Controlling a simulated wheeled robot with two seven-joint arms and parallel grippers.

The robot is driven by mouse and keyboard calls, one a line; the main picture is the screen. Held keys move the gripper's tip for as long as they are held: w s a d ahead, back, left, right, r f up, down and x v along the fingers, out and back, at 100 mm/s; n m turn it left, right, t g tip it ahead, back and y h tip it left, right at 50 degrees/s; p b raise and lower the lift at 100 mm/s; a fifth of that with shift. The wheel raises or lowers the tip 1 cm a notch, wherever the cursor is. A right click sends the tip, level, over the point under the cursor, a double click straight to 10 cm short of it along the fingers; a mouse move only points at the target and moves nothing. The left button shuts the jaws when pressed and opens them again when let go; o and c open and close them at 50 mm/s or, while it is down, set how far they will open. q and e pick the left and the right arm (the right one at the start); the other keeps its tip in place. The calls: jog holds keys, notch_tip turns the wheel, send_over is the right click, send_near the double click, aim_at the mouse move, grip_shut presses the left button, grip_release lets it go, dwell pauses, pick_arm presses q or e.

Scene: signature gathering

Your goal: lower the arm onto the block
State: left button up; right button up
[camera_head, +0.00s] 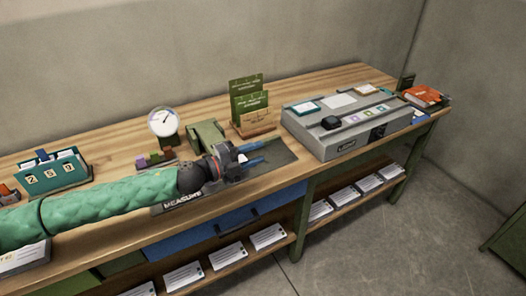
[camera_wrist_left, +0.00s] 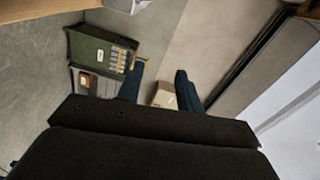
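My left gripper (camera_head: 256,154) reaches from the left in its green sleeve, over the dark mat (camera_head: 280,155) marked MEASURE. Its two blue fingers point right and are apart, with nothing seen between them. In the left wrist view the gripper (camera_wrist_left: 158,86) also shows its fingers spread. An olive green stand or block (camera_head: 207,136) is just behind the gripper, partly hidden by it. A round white dial (camera_head: 163,122) stands behind and left. I cannot tell for sure which part is the task's arm or block. My right gripper is not in view.
Small coloured blocks (camera_head: 155,158) sit left of the wrist. Green cards in a wooden holder (camera_head: 259,120) stand behind. A grey console (camera_head: 344,146) fills the right side of the bench. In the left wrist view a cardboard box (camera_wrist_left: 164,94) and a green bin (camera_wrist_left: 98,55) lie beyond.

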pick_arm(q)
jog(key=shift+s+d+r, duration=0.25)
jog(key=shift+d+r, duration=0.2)
jog(key=shift+d, duration=0.25)
jog(key=shift+s+d+r, duration=0.2)
jog(key=shift+d+r, duration=0.2)
jog(key=shift+d, duration=0.25)
jog(key=s+d+f+n+t+y, duration=0.4)
jog(key=f+n+y, duration=0.1)
jog(key=n, duration=0.5)
jog(key=s+a+f+n+g+y, duration=0.1)
jog(key=s+a+f+n+y, duration=0.1)
jog(key=s+f+n+y, duration=0.25)
jog(key=s+a+f+n+g+y, duration=0.2)
jog(key=s+f+n, duration=0.1)
jog(key=f+n, duration=0.3)
jog(key=s+a+f+n+g, duration=0.1)
jog(key=s+a+f+g, duration=0.2)
jog(key=s+f, duration=0.2)
jog(key=s+a+f+n+g+y, duration=0.1)
jog(key=s+f, duration=0.4)
jog(key=s, duration=0.6)
jog(key=s+a+f+n+g+y, duration=0.1)
jog(key=s+a+f+n+g, duration=0.2)
jog(key=s, duration=0.6)
notch_tip(320, 180, down, 2)
jog(key=shift+a+f+g, duration=0.1)
jog(key=shift+a+g, duration=0.9)
jog(key=shift+a, duration=0.05)
